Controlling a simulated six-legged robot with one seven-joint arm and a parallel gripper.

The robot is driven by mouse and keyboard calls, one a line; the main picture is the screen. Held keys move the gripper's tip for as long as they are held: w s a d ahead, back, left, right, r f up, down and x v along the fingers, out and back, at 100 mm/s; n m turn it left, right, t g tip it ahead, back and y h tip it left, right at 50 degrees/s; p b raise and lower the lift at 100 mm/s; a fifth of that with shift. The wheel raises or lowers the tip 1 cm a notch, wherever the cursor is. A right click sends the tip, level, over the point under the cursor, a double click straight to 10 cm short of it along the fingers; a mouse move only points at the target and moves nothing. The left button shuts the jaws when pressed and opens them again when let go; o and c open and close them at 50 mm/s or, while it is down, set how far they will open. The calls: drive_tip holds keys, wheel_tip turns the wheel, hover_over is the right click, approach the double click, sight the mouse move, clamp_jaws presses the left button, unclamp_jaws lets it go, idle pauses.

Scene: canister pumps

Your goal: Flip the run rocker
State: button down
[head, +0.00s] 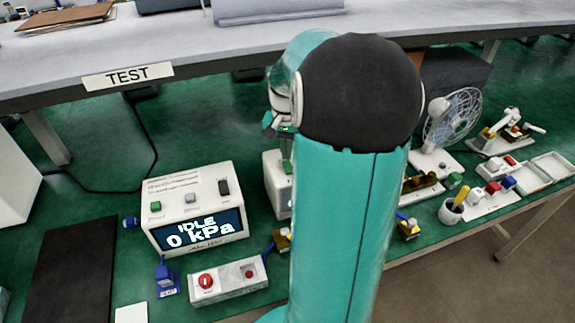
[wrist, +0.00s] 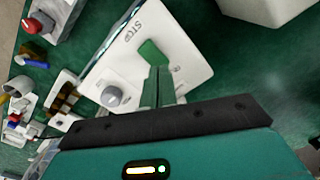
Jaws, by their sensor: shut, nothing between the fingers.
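In the wrist view a white panel (wrist: 180,50) fills the upper middle, with STOP printed on it. A green switch piece (wrist: 152,50), which looks like the rocker, stands on it, with a grey knob (wrist: 111,96) at lower left. My gripper (wrist: 158,72) is shut and empty, its slim fingers pointing at the green piece. The tips are at its lower edge; I cannot tell if they touch.
A white pump unit (head: 195,205) reads IDLE, 0 kPa. A grey box with a red button (head: 228,282) stands in front of it. A fan (head: 455,115) and small fixtures are to the right. In the wrist view, a red button (wrist: 32,25) and a cup (wrist: 18,86) show left.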

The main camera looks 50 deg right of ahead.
sight(286, 163)
drive_tip(key=shift+f, duration=1)
idle(0.8)
drive_tip(key=shift+r, duration=0.1)
drive_tip(key=shift+r, duration=3.45)
drive_tip(key=shift+a, duration=0.15)
drive_tip(key=a+r+n+t+h, duration=0.1)
drive_tip(key=a+r+n, duration=0.2)
drive_tip(key=a, duration=0.6)
drive_tip(key=a+r+n+t, duration=0.1)
drive_tip(key=a+r+n, duration=0.15)
drive_tip(key=a, duration=0.65)
drive_tip(key=s+a+n+t, duration=0.1)
drive_tip(key=s+a+n, duration=0.2)
drive_tip(key=a, duration=0.3)
drive_tip(key=s+a+n+t+y, duration=0.1)
drive_tip(key=s+a+n+t, duration=0.1)
drive_tip(key=s+a, duration=0.3)
drive_tip(key=shift+s+a+f+n+t, duration=0.35)
drive_tip(key=shift+a+n, duration=0.3)
drive_tip(key=shift+a, duration=0.5)
